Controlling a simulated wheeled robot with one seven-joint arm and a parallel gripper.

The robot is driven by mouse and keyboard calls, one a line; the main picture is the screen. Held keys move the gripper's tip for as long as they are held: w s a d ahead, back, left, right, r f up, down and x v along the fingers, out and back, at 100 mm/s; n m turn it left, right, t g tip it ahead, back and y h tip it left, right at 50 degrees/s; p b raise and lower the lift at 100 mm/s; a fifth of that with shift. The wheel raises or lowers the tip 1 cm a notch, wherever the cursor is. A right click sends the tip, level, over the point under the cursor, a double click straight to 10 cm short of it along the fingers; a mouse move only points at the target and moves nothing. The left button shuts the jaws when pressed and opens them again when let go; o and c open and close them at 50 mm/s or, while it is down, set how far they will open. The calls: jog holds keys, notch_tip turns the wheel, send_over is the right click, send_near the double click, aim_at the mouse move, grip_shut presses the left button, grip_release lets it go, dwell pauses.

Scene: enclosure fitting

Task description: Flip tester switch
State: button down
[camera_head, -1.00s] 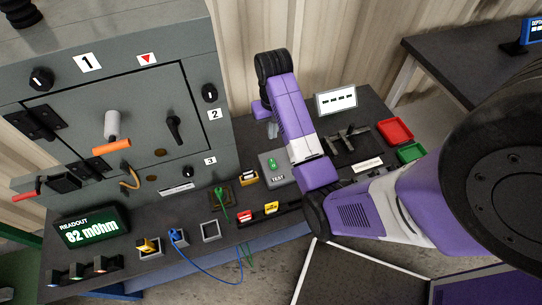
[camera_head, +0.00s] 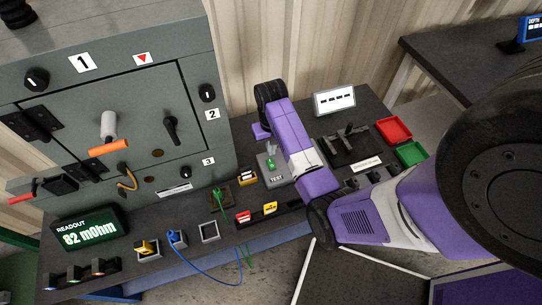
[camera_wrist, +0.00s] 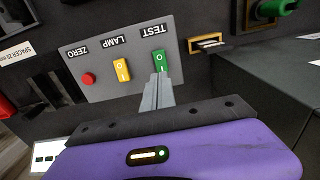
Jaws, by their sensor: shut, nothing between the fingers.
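The tester panel (camera_wrist: 110,72) is a light grey plate labelled TEST, LAMP and ZERO. Its green TEST switch (camera_wrist: 159,62) carries I and O marks, and it also shows in the head view (camera_head: 271,163). My gripper (camera_wrist: 158,77) is shut and empty, its fingertips at the lower edge of the green switch in the wrist view. I cannot tell for sure whether they touch it. The fingertips cover the switch's lower part. The yellow LAMP switch (camera_wrist: 122,70) and the red ZERO button (camera_wrist: 89,79) sit beside it. The readout (camera_head: 88,232) shows 82 mOhm.
A grey enclosure (camera_head: 120,100) stands at the left. Yellow and blue plugs, a blue cable (camera_head: 205,275) and small sockets lie along the bench front. Red (camera_head: 394,130) and green (camera_head: 410,153) trays sit right of my arm.

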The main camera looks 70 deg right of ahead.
aim_at(273, 165)
jog(key=shift+f, duration=2.45)
jog(key=shift+f, duration=0.15)
jog(key=shift+s+a, duration=0.1)
jog(key=shift+s+a+p, duration=0.5)
jog(key=shift+p, duration=0.45)
jog(key=shift+r, duration=0.2)
jog(key=shift+w+r+p, duration=0.1)
jog(key=shift+r+p, duration=0.55)
jog(key=shift+p, duration=0.05)
notch_tip(273, 165, up, 12)
jog(key=p, duration=0.2)
jog(key=shift+s+a+r, duration=0.25)
jog(key=shift+s+a, duration=0.1)
jog(key=shift+s, duration=0.05)
jog(key=shift+w, duration=0.1)
